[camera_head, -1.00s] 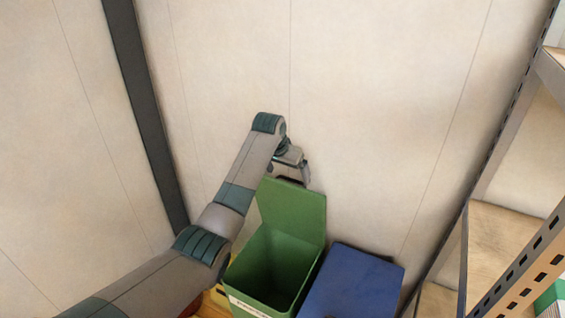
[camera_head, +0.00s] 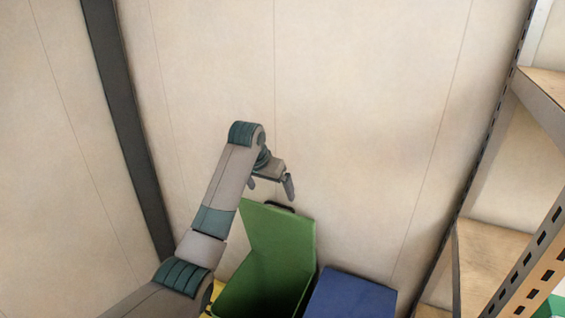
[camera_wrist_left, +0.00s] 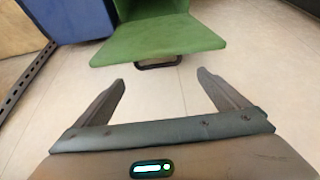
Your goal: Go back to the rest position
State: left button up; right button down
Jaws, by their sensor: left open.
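My left gripper (camera_head: 270,184) is open and empty in the head view, above the raised lid of a green bin (camera_head: 278,240). In the left wrist view its two fingers (camera_wrist_left: 160,88) are spread with nothing between them. The green lid (camera_wrist_left: 158,40) with its dark handle (camera_wrist_left: 168,62) lies just beyond the fingertips there, apart from them. The bin stands open, and its inside is partly cut off by the bottom edge of the head view. My right gripper does not show in any view.
A blue bin (camera_head: 350,296) with its lid down stands right of the green one. A metal shelf rack (camera_head: 520,262) with wooden boards rises at the right. A dark post (camera_head: 124,120) runs down the pale wall at the left. The wall area above the bins is clear.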

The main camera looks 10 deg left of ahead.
pick_arm(q)
jog(key=s+a+f+n, duration=0.1)
jog(key=s+a+f, duration=0.1)
jog(key=s+f, duration=1)
jog(key=s+a+f, duration=0.2)
jog(key=s+f, duration=0.9)
jog(key=s, duration=0.1)
jog(key=s+a+f+g+y, duration=0.1)
jog(key=s+a, duration=0.2)
jog(key=s, duration=1.2)
jog(key=s+a+f, duration=0.1)
jog(key=s+a, duration=0.1)
jog(key=s, duration=1.4)
jog(key=s+f+x, duration=0.1)
jog(key=s+x, duration=0.1)
jog(key=x, duration=1)
jog(key=s+d+x, duration=0.1)
jog(key=s+x, duration=0.1)
jog(key=x, duration=0.9)
jog(key=s+f, duration=0.3)
jog(key=f, duration=0.5)
jog(key=s+f+t, duration=0.1)
jog(key=s+f, duration=0.3)
jog(key=f, duration=0.4)
jog(key=shift+s+d+f+h, duration=0.25)
jog(key=shift+f+h, duration=0.15)
